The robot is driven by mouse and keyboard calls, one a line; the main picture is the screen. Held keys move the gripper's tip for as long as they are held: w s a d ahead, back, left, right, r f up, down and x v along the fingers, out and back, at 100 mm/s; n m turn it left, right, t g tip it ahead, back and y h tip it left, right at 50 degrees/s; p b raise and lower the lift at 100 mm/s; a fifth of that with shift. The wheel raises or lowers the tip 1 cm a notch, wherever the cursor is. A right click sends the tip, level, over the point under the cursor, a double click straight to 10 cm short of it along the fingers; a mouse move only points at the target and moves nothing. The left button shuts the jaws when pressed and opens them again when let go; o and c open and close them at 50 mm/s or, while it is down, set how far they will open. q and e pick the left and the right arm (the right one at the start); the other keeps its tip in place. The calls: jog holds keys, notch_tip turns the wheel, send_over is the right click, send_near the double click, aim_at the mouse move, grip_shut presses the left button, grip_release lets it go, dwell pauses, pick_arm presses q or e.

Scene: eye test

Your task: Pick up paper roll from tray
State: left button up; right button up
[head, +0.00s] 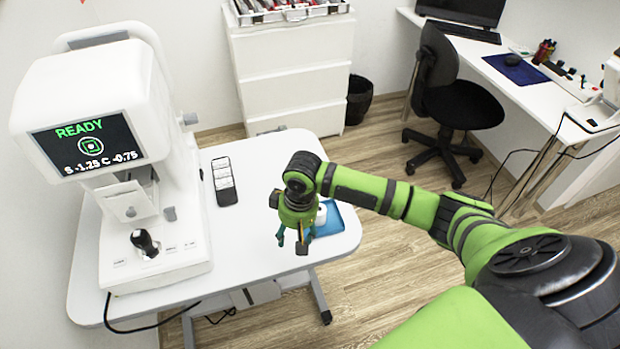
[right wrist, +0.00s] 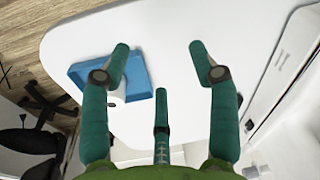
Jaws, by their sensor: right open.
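A blue tray (head: 333,220) lies on the right part of the white table in the head view. The white paper roll (head: 321,214) is in it, partly hidden by my right gripper (head: 292,240). In the right wrist view my right gripper (right wrist: 159,55) is open, with nothing between its green fingers. There the tray (right wrist: 139,76) is behind the left finger. A bit of the roll (right wrist: 117,99) shows beside that finger. My gripper is above the table, to the left of the roll in the head view. My left gripper is in neither view.
A white eye-test machine (head: 150,240) with a READY screen stands on the left of the white table (head: 245,270). A dark case with white cells (head: 224,181) lies beside it. A drawer cabinet (head: 290,75) and a black chair (head: 452,100) stand behind. The table's front middle is clear.

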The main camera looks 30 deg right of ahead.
aim_at(319, 215)
jog(key=w+d+r+m+h, duration=0.1)
jog(key=w+d+r+m, duration=0.4)
jog(key=d, duration=0.5)
jog(key=shift+n+g, duration=0.3)
jog(key=shift+n, duration=0.2)
notch_tip(319, 215, down, 5)
jog(key=b, duration=0.9)
jog(key=shift+w+d+f, duration=0.1)
jog(key=shift+d+f, duration=0.05)
jog(key=shift+f, duration=1.8)
jog(key=shift+c, duration=0.4)
jog(key=c, duration=0.8)
jog(key=shift+r, duration=0.1)
